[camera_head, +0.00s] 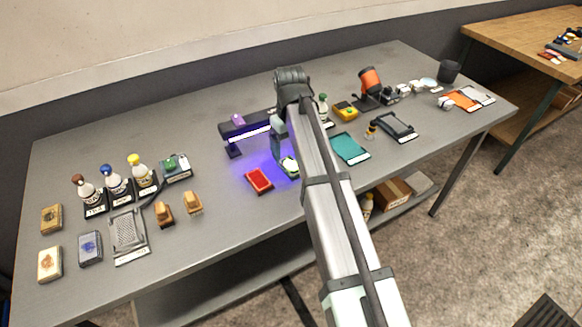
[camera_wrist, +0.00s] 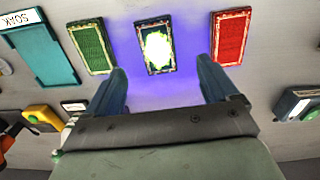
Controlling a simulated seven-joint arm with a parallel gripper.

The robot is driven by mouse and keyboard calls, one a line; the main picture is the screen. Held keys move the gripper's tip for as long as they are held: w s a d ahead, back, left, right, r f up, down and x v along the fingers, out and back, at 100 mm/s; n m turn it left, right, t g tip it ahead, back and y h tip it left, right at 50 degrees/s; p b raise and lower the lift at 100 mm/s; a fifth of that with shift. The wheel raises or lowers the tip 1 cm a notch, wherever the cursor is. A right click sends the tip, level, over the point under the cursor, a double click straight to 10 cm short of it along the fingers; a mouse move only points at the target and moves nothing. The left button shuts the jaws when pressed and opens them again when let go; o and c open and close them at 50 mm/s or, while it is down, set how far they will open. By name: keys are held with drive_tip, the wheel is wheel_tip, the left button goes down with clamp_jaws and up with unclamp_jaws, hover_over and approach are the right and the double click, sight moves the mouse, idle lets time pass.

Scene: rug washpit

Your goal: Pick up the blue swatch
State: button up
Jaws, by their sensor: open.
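The blue swatch (camera_wrist: 141,62) is the middle of three small rug pieces in the wrist view. It has a dark, patterned border and a bright yellow-green glare over its centre. It lies flat in violet light, and part of it shows in the head view (camera_head: 290,166). A red swatch (camera_wrist: 231,38) lies to its right and a green swatch (camera_wrist: 92,47) to its left. My gripper (camera_wrist: 163,85) is open and empty, its fingers apart just short of the blue swatch's near edge. In the head view my arm hides the green swatch.
A violet lamp bar (camera_head: 245,130) stands behind the swatches. The teal SOAK tray (camera_head: 350,148) lies right of my arm. Bottles (camera_head: 115,183), a grey grate (camera_head: 128,232) and small brushes (camera_head: 193,203) occupy the left side. Bare table lies left of the red swatch (camera_head: 258,180).

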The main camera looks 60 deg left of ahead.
sight(291, 165)
drive_tip(key=shift+w+f, duration=0.2)
drive_tip(key=shift+f, duration=3.25)
drive_tip(key=c, duration=1.2)
